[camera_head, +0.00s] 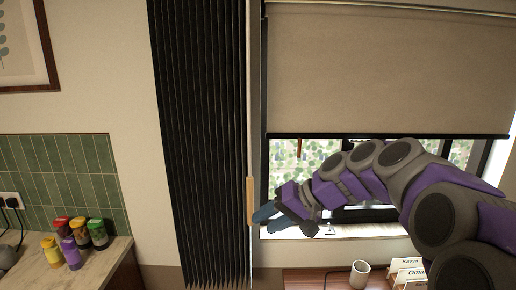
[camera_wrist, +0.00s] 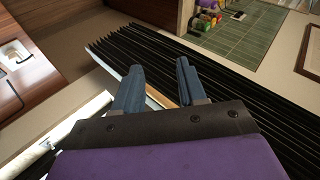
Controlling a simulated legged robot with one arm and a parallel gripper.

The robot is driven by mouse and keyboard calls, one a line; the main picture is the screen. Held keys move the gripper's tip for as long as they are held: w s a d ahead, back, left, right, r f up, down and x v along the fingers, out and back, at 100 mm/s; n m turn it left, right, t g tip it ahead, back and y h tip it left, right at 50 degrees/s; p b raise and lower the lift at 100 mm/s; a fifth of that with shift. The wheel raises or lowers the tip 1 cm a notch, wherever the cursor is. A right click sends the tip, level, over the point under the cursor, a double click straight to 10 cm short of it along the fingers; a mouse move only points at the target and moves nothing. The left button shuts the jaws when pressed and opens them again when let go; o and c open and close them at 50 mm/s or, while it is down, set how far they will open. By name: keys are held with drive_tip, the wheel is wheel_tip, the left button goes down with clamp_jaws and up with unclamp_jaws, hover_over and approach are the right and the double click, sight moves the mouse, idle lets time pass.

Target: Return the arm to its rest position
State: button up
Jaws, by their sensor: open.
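My arm, purple and grey, reaches in from the right in the head view, in front of the window. My gripper (camera_head: 264,216) is at its left end, beside the wooden handle (camera_head: 250,200) on the edge of the black pleated folding screen (camera_head: 200,140). In the wrist view my gripper (camera_wrist: 158,88) shows two blue-grey fingers spread apart with nothing held between them. The light edge of the folding screen and its wooden handle (camera_wrist: 159,93) show behind and between the fingers. I cannot tell whether a finger touches the handle.
A counter (camera_head: 100,262) at the left holds several colourful jars (camera_head: 72,252). A window with a beige blind (camera_head: 390,70) is behind the arm. Below it, a wooden desk (camera_head: 310,280) holds a white cup (camera_head: 359,274) and name cards (camera_head: 408,272).

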drive_tip(key=s+d+f+g+h, duration=0.1)
drive_tip(key=s+d+f+h, duration=0.2)
drive_tip(key=s+f, duration=0.3)
drive_tip(key=s+d+f+g+h, duration=0.2)
drive_tip(key=s+d+f+h, duration=0.1)
drive_tip(key=s, duration=1.4)
drive_tip(key=s+d+f+g+h, duration=0.1)
drive_tip(key=s+d+f+h, duration=0.2)
drive_tip(key=s+d+f, duration=0.2)
drive_tip(key=s+f, duration=0.3)
drive_tip(key=s, duration=0.4)
drive_tip(key=shift+s+d+f+m+g, duration=0.2)
drive_tip(key=shift+f+m+g, duration=0.1)
drive_tip(key=shift+g, duration=0.1)
